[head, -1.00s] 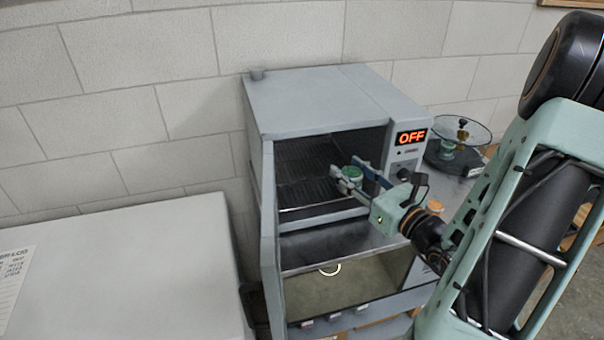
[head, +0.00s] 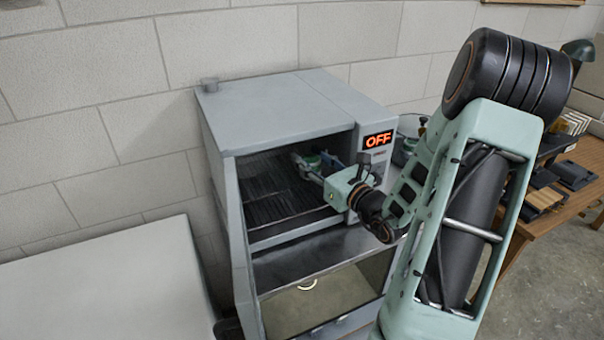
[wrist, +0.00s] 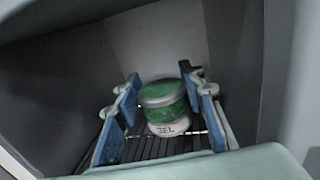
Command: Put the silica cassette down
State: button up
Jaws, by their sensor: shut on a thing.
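The silica cassette (wrist: 165,104) is a round container with a green band, a pale rim and a white, lettered lower part. In the wrist view it sits between the blue-padded fingers of my gripper (wrist: 160,98), which is shut on it. The head view shows the cassette (head: 309,161) small and partly hidden, with my gripper (head: 311,166) reaching into the open chamber of the grey oven (head: 270,108). The wire rack (head: 262,192) lies below the cassette. I cannot tell whether the cassette touches the rack.
The oven's lit OFF display (head: 378,139) is close to my gripper's right. The chamber walls are close on both sides; the rack is bare to the left. A pale flat-topped unit (head: 110,280) stands left of the oven. A wooden table (head: 562,215) with objects is at right.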

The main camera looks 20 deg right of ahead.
jog(key=w+f, duration=0.1)
jog(key=f, duration=0.1)
jog(key=w+f, duration=0.1)
jog(key=w, duration=0.1)
jog(key=shift+w+a+f, duration=0.1)
jog(key=shift+f, duration=0.3)
jog(key=f, duration=0.2)
jog(key=shift+w+f, duration=0.25)
jog(key=shift+f, duration=0.55)
jog(key=shift+f, duration=0.2)
jog(key=o, duration=0.9)
jog(key=shift+r, duration=0.2)
